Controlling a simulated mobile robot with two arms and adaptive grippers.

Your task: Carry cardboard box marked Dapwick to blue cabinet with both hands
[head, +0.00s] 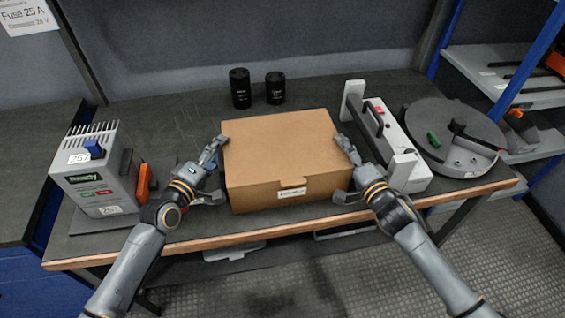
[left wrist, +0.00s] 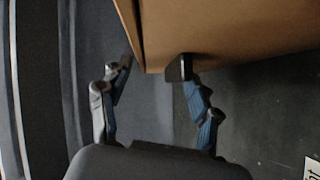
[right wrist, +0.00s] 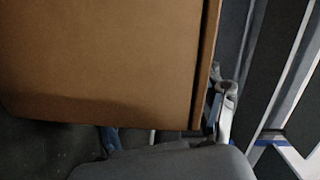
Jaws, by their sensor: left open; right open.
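A closed brown cardboard box (head: 284,150) sits on the dark workbench near its front edge, with a small white label (head: 292,193) on its front face; the label is too small to read. My left gripper (head: 208,172) is open at the box's left side, and the box also shows in the left wrist view (left wrist: 215,30). My right gripper (head: 345,172) is open at the box's right side, and the box fills much of the right wrist view (right wrist: 95,65). I cannot tell whether the fingers touch the box.
A grey power unit (head: 97,176) stands left on the workbench (head: 175,115). Two black cylinders (head: 240,88) (head: 275,88) stand behind the box. A white device with a handle (head: 385,140) and a round grey turntable (head: 455,135) are at right. Blue-framed shelves (head: 500,85) stand beyond.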

